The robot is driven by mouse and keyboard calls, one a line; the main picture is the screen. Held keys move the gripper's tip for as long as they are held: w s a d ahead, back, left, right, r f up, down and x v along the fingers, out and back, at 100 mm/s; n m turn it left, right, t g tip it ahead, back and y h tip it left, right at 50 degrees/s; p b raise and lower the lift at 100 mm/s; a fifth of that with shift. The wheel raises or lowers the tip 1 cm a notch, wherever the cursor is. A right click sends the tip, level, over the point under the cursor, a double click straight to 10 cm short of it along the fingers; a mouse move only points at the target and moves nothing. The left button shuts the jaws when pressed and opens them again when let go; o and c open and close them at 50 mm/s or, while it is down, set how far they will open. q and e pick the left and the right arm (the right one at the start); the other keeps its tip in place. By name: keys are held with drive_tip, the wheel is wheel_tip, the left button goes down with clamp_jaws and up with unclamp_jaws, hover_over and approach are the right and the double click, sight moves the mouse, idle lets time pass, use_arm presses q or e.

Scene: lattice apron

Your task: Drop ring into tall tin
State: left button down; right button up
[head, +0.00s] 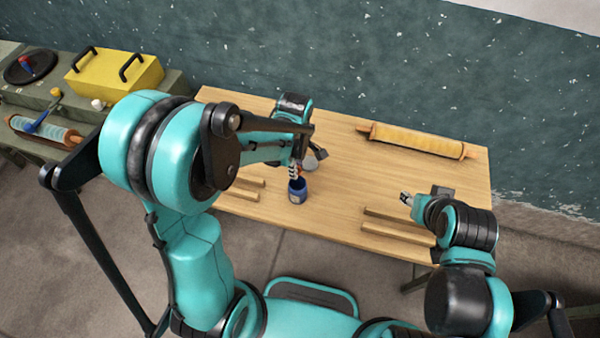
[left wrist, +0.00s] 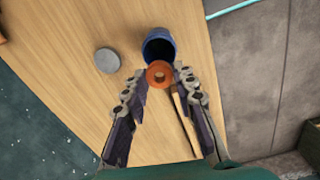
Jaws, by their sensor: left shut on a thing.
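The orange ring (left wrist: 159,75) sits between the fingertips of my left gripper (left wrist: 160,80), which is shut on it. The tall tin (left wrist: 158,44) is dark blue and open at the top. It stands just beyond the ring in the left wrist view, and the ring overlaps its near rim there. In the head view the tin (head: 297,192) stands near the table's front edge, with my left gripper (head: 296,168) close above it. The ring is not distinguishable in the head view. My right gripper (head: 406,199) is over the table's right part; its jaw state is unclear.
A grey disc (left wrist: 107,60) lies near the tin on the wooden table (head: 345,195). Wooden strips lie at the front left (head: 248,183) and front right (head: 400,218). A yellow roll (head: 415,140) lies at the back right. A side bench holds a yellow box (head: 115,75).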

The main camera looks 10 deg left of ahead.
use_arm(q)
wheel_tip(320, 180, down, 6)
drive_tip(key=b, duration=0.4)
drive_tip(key=shift+d+b, duration=0.1)
drive_tip(key=shift+b, duration=0.25)
idle(0.6)
idle(0.4)
drive_tip(key=c, duration=1.1)
unclamp_jaws()
drive_tip(key=shift+c, duration=0.2)
drive_tip(key=shift+r, duration=0.15)
wheel_tip(320, 180, up, 12)
drive_tip(key=s+a+f+m+t+b, duration=0.1)
drive_tip(key=s+a+m+t+b, duration=0.1)
drive_tip(key=s+m, duration=0.3)
drive_tip(key=s+a+f+m+t+b, duration=0.1)
drive_tip(key=s+m+t, duration=0.4)
drive_tip(key=m, duration=0.6)
drive_tip(key=shift+a+b, duration=0.85)
drive_tip(key=shift+b, duration=0.3)
